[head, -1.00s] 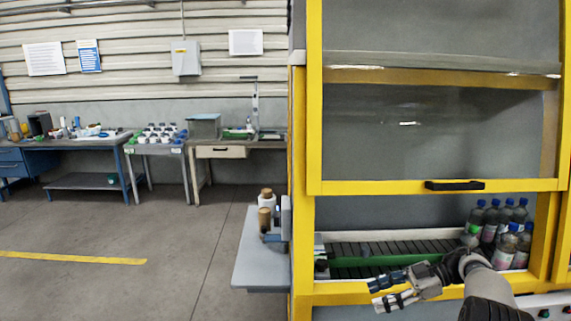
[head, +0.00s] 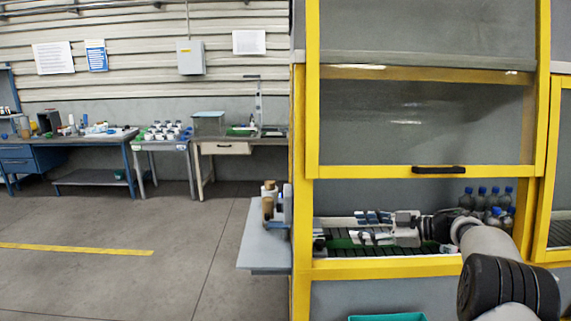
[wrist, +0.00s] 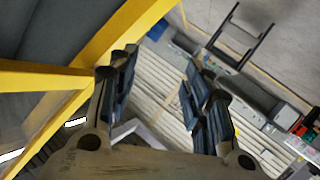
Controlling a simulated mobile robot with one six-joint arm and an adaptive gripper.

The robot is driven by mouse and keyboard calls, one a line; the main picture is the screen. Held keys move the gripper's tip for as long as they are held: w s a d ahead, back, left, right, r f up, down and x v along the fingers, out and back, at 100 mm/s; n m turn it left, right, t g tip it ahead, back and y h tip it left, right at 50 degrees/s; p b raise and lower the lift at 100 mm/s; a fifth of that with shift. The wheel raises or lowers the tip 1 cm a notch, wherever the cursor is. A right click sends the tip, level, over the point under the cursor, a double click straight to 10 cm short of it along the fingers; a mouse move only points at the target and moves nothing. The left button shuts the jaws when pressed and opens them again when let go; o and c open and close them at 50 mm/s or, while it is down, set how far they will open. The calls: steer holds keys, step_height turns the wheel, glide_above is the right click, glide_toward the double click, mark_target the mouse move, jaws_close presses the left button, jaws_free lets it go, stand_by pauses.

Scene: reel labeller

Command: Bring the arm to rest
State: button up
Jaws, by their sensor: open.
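My gripper (head: 360,228) points left in the head view, across the opening under the raised guard of the yellow-framed machine (head: 426,174). Its jaws are apart with nothing between them. In the wrist view the two dark fingers of my gripper (wrist: 165,85) stand wide apart, with a yellow frame bar (wrist: 50,82) beside and beyond the left finger. I cannot tell from the head view how far the gripper is from the opening.
Several blue-capped bottles (head: 491,207) stand at the right of the opening, partly behind my arm. A slatted conveyor (head: 400,251) lies behind the gripper. A grey side table (head: 262,240) stands left. A teal container (head: 388,317) shows at the bottom. The floor left is clear.

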steer(key=w+a+r+m+t+h, duration=0.15)
steer(key=r+t, duration=0.25)
steer(key=r, duration=0.4)
steer(key=w+r+m+t+h, duration=0.2)
steer(key=w+r+t+h, duration=0.1)
steer(key=r, duration=0.5)
steer(key=s+d+r+m+t+h+b, duration=0.1)
steer(key=s+d+r+m+h, duration=0.15)
steer(key=s+m+h, duration=0.2)
steer(key=s+d+r+m+t+h+b, duration=0.1)
steer(key=s+r+m+h, duration=0.3)
steer(key=s, duration=0.2)
steer(key=s+a+f+m+g, duration=0.1)
steer(key=s+a+f+g, duration=0.2)
steer(key=s+f, duration=0.5)
steer(key=s+a+f+m+g, duration=0.2)
steer(key=s+f+g, duration=0.3)
steer(key=s, duration=1.4)
steer(key=s+a+f+m+g, duration=0.1)
steer(key=s+a+f+g, duration=0.3)
steer(key=s+f, duration=0.7)
steer(key=s+a+b, duration=0.1)
steer(key=s, duration=0.2)
steer(key=shift+s+f, duration=0.2)
steer(key=shift+f, duration=0.1)
